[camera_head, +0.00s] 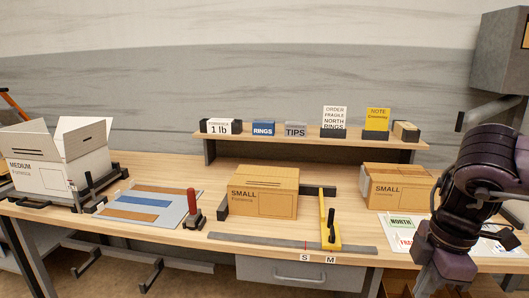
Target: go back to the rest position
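Links of my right arm, dark purple and black, stand at the right side of the head view, in front of the right end of the workbench (300,232). No fingers of the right gripper show, so what it holds or how it stands cannot be seen. No part of my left arm or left gripper is in view.
An open white MEDIUM box (38,178) stands at the bench's left end. A closed SMALL carton (263,196) sits mid-bench near a yellow sliding stop (328,222). Another SMALL carton (398,190) is beside my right arm. A raised shelf (300,139) holds cards.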

